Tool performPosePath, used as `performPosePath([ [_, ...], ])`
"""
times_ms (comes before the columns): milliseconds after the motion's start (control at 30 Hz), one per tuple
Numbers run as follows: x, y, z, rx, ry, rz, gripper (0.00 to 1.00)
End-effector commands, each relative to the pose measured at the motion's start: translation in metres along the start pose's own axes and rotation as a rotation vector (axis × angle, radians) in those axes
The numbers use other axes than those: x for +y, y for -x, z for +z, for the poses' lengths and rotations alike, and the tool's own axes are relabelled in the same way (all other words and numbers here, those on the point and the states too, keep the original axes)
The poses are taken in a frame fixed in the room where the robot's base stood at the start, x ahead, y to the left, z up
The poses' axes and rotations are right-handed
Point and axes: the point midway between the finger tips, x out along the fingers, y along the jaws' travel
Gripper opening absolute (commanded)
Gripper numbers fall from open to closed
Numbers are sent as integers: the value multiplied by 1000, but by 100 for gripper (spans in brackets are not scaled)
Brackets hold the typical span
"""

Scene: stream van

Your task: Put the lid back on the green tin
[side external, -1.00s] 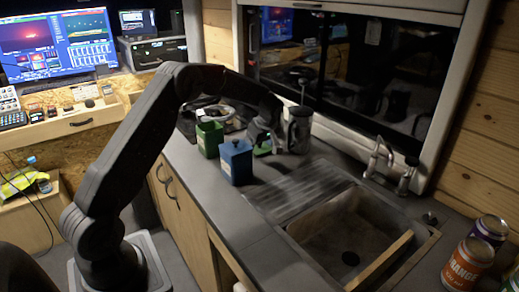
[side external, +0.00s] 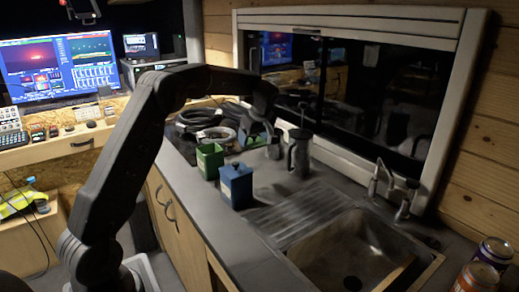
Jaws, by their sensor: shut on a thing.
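The green tin (side external: 209,161) stands open-topped on the grey counter, left of my gripper. My gripper (side external: 262,141) is shut on the green lid (side external: 254,143) and appears to hold it above the counter, behind the blue tin. The fingers partly hide the lid. Lid and tin are apart, with the lid to the right of the tin. The blue tin (side external: 236,187) stands with its lid on, in front and to the right of the green tin.
Coiled cables (side external: 205,118) lie behind the green tin. The sink (side external: 345,250) and its ribbed drainer are at front right, with cans (side external: 492,254) beyond.

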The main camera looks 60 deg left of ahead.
Motion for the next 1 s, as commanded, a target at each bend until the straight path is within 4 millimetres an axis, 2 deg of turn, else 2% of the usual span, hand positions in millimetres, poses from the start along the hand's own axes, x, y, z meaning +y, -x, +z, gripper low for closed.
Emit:
performPosePath([
  [33,-12,5,-13,1,7,1,55],
  [200,-59,17,-54,-1,9,1,55],
  [400,-109,27,-82,0,6,1,55],
  [500,-122,29,-88,0,4,0,55],
  [633,-127,30,-90,1,1,1,55],
  [1000,-127,28,-89,1,0,0,55],
])
